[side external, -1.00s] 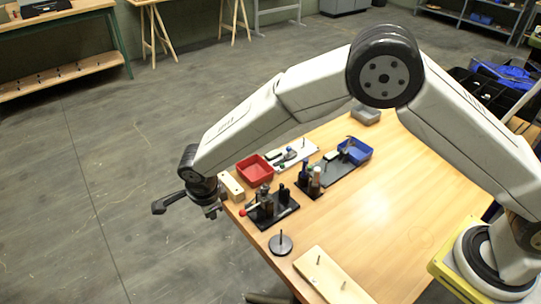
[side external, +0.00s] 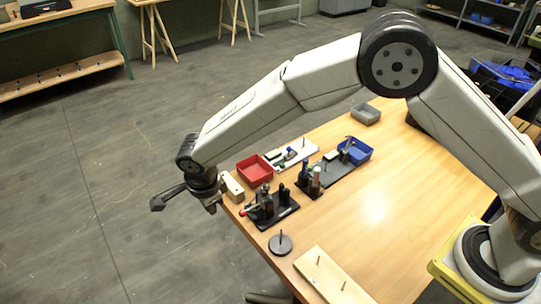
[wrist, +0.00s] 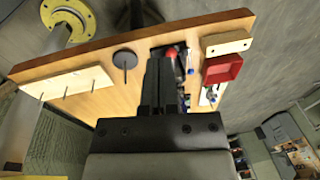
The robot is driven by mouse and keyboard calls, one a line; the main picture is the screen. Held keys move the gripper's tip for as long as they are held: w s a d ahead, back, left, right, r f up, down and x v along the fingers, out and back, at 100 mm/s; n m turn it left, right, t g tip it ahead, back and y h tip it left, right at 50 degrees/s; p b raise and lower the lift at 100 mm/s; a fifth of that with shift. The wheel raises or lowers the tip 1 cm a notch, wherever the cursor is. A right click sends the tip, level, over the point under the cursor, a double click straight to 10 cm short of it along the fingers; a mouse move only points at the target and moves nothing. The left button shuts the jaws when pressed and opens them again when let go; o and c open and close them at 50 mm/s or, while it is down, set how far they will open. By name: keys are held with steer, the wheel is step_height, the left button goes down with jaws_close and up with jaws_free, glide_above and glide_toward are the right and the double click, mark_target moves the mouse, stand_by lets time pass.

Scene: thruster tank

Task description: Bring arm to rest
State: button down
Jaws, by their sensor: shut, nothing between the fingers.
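My gripper (side external: 211,208) hangs at the end of my raised arm, just off the left edge of the wooden table (side external: 400,200) in the side view. Its black fingers are together and hold nothing. In the wrist view the closed fingers (wrist: 162,65) point up the picture, with the table beyond them. My arm is bent, its elbow high over the table. The fingers partly hide the black fixture in the wrist view.
By the table's left side are a pale wooden block (side external: 232,187), a red bin (side external: 255,169), a black fixture (side external: 272,207), and a disc with a peg (side external: 281,244). The table's right half is largely clear.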

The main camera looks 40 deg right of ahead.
steer(key=s+d+r+n, duration=0.25)
steer(key=d+n, duration=0.25)
steer(key=d, duration=0.4)
steer(key=s+d+r+n, duration=0.2)
steer(key=d+r+n, duration=0.2)
steer(key=d, duration=0.4)
steer(key=s+d+r+n+t+y, duration=0.1)
steer(key=s+d+n, duration=0.8)
steer(key=s+d, duration=0.3)
steer(key=shift+s, duration=0.6)
steer(key=c, duration=1.3)
jaws_free()
